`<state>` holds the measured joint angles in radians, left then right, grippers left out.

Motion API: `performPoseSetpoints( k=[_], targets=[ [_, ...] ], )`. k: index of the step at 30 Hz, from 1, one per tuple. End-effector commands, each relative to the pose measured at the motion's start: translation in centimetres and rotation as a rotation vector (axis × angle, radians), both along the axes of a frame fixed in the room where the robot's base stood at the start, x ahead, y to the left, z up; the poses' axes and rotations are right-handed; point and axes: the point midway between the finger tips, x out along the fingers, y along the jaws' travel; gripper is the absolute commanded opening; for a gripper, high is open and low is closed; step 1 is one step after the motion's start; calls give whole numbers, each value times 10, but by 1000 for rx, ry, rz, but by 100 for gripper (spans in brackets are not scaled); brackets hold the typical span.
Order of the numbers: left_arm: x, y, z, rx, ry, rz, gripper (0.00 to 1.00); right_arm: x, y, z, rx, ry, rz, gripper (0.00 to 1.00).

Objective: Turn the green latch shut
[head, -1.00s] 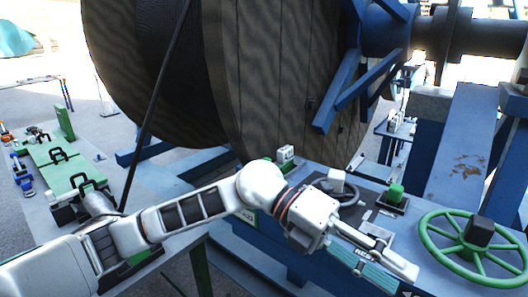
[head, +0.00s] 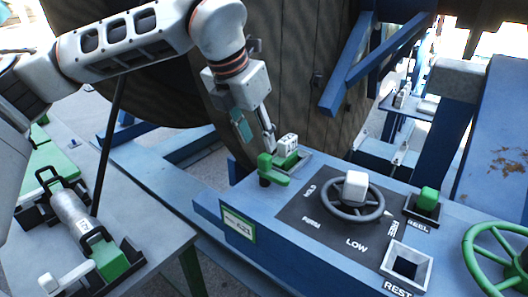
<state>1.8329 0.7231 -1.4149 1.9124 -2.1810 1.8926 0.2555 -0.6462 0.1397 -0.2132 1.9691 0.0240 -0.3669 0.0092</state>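The green latch (head: 273,172) sits on the back left corner of the blue console, a short lever with a rounded upright knob at its left end. My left gripper (head: 257,145) comes down from above, just behind the latch. Its two fingers are spread, with nothing seen between them. One fingertip is close to the knob and a white-topped green block; I cannot tell whether it touches either. My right gripper is not in view.
The white-topped block (head: 287,144) sits in a small tray behind the latch. A grey handwheel (head: 350,196), a green button (head: 427,200), an empty square socket (head: 407,268) and a green wheel (head: 503,262) lie rightward. The large reel (head: 290,70) stands behind.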

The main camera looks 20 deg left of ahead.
Motion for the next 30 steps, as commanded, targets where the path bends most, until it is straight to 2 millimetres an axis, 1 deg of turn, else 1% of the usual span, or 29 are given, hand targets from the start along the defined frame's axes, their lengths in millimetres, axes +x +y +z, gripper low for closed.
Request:
performPoseSetpoints(
  k=[6,12,18,25,26,27,29,30],
  targets=[
    [11,-5,-32,1,6,-4,36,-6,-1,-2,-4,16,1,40],
    [21,-9,-55,-1,4,-4,36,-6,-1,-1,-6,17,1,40],
    [25,-10,-65,-2,3,-4,36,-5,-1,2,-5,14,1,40],
    [25,-11,-66,-2,2,-4,36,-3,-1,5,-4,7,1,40],
    [25,-11,-66,-2,2,-4,28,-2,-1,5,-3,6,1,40],
    [25,-11,-66,-2,2,-4,18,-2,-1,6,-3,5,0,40],
    [25,-11,-66,-2,2,-4,2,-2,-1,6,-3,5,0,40],
    [25,-11,-66,-2,2,-4,0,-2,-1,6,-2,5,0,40]
  ],
)
